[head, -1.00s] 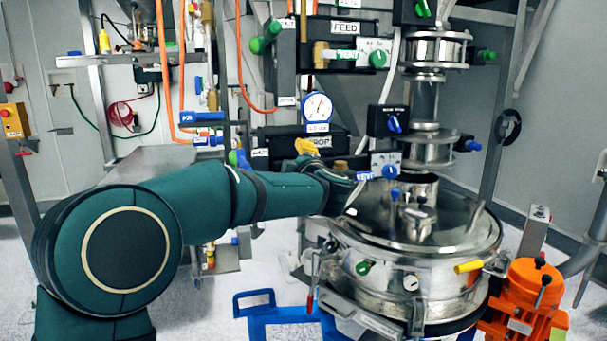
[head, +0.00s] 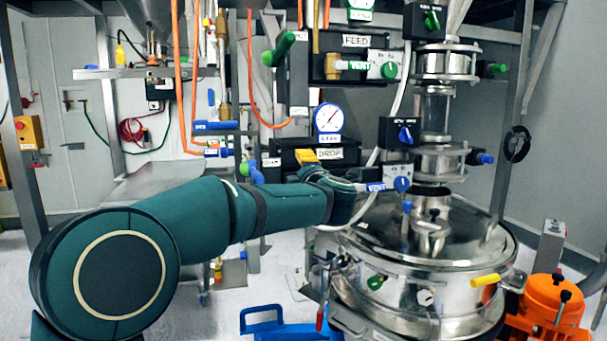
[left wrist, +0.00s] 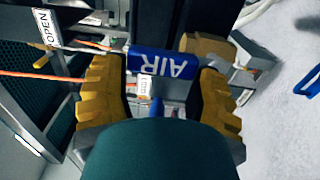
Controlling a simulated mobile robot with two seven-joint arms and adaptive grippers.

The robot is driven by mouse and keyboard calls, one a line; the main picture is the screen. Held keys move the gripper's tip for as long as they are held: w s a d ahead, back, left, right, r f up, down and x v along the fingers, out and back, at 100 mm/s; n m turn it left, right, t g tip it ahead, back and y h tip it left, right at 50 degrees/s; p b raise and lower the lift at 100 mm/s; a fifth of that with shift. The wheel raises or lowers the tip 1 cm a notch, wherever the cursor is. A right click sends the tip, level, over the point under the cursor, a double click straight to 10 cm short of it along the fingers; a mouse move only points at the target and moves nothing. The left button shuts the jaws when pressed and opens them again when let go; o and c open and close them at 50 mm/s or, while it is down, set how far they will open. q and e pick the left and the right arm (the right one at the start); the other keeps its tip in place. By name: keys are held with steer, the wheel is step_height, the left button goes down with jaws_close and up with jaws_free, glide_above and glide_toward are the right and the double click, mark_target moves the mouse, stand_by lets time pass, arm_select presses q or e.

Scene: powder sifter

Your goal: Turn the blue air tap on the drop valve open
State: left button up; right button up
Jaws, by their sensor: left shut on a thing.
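The blue air tap (left wrist: 160,64), marked AIR, shows in the left wrist view between the yellow finger pads of my left gripper (left wrist: 158,78). The gripper is shut on it. The lettering appears upside down there. In the head view, a yellow part of the left gripper (head: 305,157) shows beside the black drop valve box (head: 345,148), labelled DROP. My own forearm and wrist hide the air tap in that view. My right gripper is in neither view.
A pressure gauge (head: 328,118) stands above the drop valve. The round steel sifter (head: 430,250) is at right.

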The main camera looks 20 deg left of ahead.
arm_select(q)
steer(key=shift+a+r, duration=0.15)
steer(key=shift+r, duration=0.15)
steer(key=o, duration=1.3)
steer(key=shift+o, duration=0.5)
steer(key=shift+w+f, duration=0.25)
steer(key=shift+f, duration=0.05)
steer(key=v, duration=1.2)
